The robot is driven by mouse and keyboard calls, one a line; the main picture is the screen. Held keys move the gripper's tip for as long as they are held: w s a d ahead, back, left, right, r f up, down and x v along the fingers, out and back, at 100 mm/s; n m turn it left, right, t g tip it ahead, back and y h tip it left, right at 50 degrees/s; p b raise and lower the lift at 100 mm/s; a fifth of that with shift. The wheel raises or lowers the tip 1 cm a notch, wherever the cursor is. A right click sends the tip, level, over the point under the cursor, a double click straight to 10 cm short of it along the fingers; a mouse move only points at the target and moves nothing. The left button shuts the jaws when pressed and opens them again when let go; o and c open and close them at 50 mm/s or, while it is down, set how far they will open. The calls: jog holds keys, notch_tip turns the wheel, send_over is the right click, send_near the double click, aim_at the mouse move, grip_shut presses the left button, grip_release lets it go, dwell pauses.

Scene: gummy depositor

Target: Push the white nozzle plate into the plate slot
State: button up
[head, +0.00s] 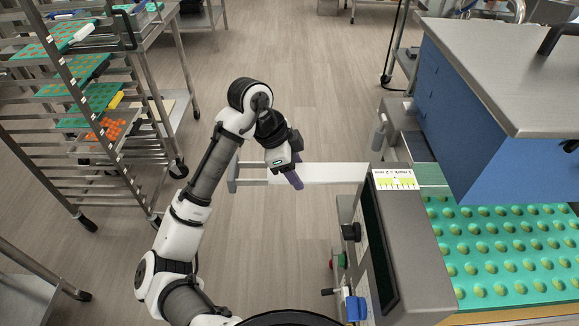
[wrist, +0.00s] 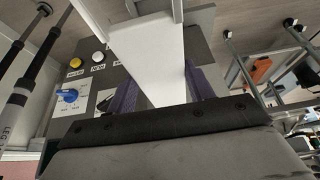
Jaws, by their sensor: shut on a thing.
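The white nozzle plate (head: 335,173) reaches out level from the left side of the depositor, and its right end meets the machine near the scale label (head: 394,179). The plate slot itself is hidden in the head view. My gripper (head: 294,181) is at the plate's outer left part, its purple fingers pointing down. In the wrist view the white plate (wrist: 150,62) runs between the two purple fingers of my gripper (wrist: 160,87), which are shut on it. How deep the plate sits in the slot cannot be told.
A grey end bracket (head: 232,174) stands left of my gripper. The depositor's control box (head: 405,265) has a blue knob (head: 355,308) and buttons. A green gummy mould tray (head: 500,250) lies under the blue hopper housing (head: 480,110). A tray rack (head: 85,120) stands left. Floor between is clear.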

jog(key=shift+d, duration=0.1)
dwell(0.4)
jog(key=shift+d+p, duration=1.75)
jog(key=shift+d, duration=7)
jog(key=shift+d, duration=0.1)
